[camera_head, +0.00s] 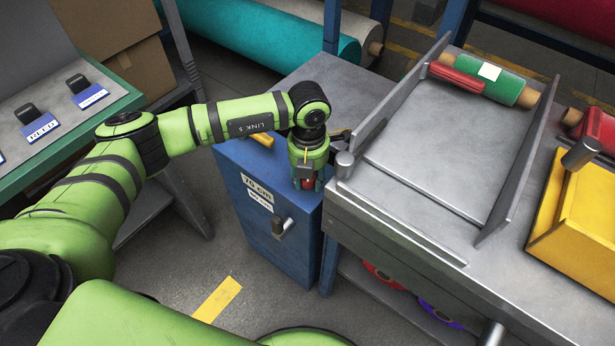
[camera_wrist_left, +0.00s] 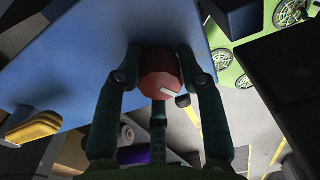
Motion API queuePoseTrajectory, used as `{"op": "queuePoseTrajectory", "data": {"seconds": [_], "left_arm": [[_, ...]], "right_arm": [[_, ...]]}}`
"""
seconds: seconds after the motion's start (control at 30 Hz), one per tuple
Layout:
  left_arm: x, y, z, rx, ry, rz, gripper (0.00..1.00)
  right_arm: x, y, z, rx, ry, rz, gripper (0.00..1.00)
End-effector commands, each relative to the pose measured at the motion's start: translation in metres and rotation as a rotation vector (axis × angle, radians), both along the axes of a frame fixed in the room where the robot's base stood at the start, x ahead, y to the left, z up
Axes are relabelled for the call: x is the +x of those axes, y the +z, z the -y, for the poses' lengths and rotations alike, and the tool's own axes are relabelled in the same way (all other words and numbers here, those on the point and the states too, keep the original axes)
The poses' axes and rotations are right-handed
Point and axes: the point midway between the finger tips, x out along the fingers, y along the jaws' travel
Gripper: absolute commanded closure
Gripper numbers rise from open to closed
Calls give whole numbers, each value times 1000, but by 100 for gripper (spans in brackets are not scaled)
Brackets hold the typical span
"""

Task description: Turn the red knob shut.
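The red knob (camera_head: 308,183) is at the top of the blue cabinet (camera_head: 262,215), mostly hidden by my left gripper (camera_head: 308,180) in the head view. In the left wrist view the round red knob (camera_wrist_left: 160,72) shows between the fingers, with a white pointer mark on its face slanting to the right. The fingers of my left gripper (camera_wrist_left: 160,62) lean in against its two sides, and a third finger is below it. They look closed on the knob. My right gripper is not in view.
A grey metal table (camera_head: 440,145) with raised side rails stands right of the cabinet. A lever handle (camera_head: 283,226) sticks out from the cabinet front. A workbench (camera_head: 75,125) is at the left.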

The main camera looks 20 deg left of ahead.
Motion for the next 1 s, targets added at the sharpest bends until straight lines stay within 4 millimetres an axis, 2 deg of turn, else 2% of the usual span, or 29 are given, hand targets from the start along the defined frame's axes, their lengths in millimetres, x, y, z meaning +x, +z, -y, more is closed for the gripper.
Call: {"op": "queuePoseTrajectory", "data": {"seconds": [0.37,0.47,0.7,0.83,1.0], "left_arm": [[-1,-2,-1,3,15,-2,47],[-1,-1,0,2,107,-5,47],[-2,0,0,2,454,-4,47],[-2,-1,0,2,528,-4,47],[-2,-2,0,1,531,-3,47]], "right_arm": [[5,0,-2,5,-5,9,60],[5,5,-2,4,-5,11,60],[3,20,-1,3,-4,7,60],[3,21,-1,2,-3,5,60],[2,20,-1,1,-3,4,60]]}}
